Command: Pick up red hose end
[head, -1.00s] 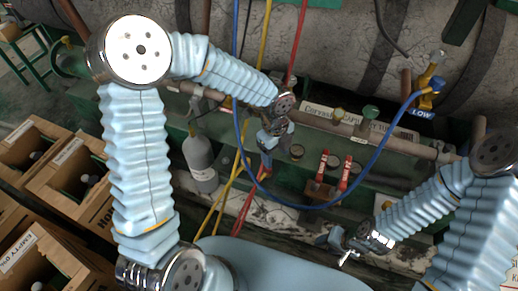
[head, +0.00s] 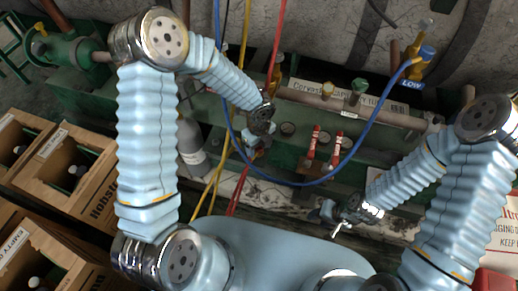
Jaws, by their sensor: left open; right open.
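The red hose (head: 279,35) hangs from the top edge and runs down behind my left gripper. Red line shows again below it (head: 238,192). The red hose end is not clearly visible; my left wrist and gripper cover that area. My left gripper (head: 256,150) is open, pointing down close to the red hose; I cannot tell whether it touches it. My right gripper (head: 335,224) is open and empty, low at right of centre, apart from the hoses.
A blue hose (head: 330,178) loops to the fitting by the LOW label (head: 410,84). A yellow hose (head: 245,40) hangs left of the red one. Two red-handled valves (head: 313,142) stand right of my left gripper.

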